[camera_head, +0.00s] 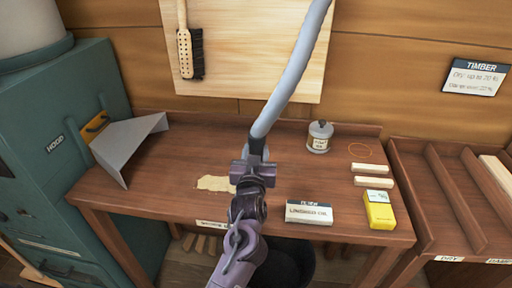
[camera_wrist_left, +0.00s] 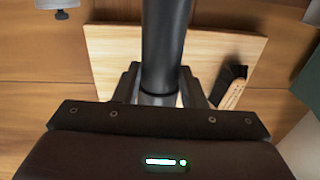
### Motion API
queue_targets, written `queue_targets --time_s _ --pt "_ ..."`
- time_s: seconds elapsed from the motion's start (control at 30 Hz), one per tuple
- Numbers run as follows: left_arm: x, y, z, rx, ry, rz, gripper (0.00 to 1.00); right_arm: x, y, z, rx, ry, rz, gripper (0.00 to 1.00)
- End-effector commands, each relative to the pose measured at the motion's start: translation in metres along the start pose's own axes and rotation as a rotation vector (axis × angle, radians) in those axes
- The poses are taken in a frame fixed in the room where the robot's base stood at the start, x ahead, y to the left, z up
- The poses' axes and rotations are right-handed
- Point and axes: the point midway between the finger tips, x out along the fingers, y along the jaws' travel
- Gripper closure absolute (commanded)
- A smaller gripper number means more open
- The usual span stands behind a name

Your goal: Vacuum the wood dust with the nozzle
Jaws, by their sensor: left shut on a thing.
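The wood dust (camera_head: 214,184) is a pale, flat patch on the brown workbench (camera_head: 180,155), left of my left gripper. My left gripper (camera_head: 255,165) is over the bench, shut on the nozzle at the lower end of a grey hose (camera_head: 291,84). In the left wrist view, the dark nozzle tube (camera_wrist_left: 165,45) stands between the two fingers. The nozzle's lower end is hidden behind my gripper and arm in the head view, so I cannot tell whether it touches the bench. My right gripper is not in view.
A grey metal hood (camera_head: 130,146) stands at the bench's left end, beside a green machine (camera_head: 45,130). A small jar (camera_head: 320,137), pale wood strips (camera_head: 371,175), a yellow box (camera_head: 379,210) and a linseed oil label block (camera_head: 309,212) are on the right. A brush (camera_head: 187,55) hangs behind.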

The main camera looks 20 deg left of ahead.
Motion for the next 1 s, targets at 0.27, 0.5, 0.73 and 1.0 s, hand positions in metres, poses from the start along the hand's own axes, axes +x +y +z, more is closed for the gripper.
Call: queue_targets --time_s 0.27,0.5,0.73,1.0 --pt "-0.019 0.008 0.004 -0.021 -0.017 0.006 0.91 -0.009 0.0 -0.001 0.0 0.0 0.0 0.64" --pt "-0.032 0.008 0.004 -0.021 -0.017 0.007 0.91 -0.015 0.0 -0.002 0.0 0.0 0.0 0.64" --pt "-0.042 0.008 0.003 -0.022 -0.017 0.006 0.91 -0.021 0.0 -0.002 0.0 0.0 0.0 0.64" --pt "-0.046 0.008 0.004 -0.022 -0.017 0.006 0.91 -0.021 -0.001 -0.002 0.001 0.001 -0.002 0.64"
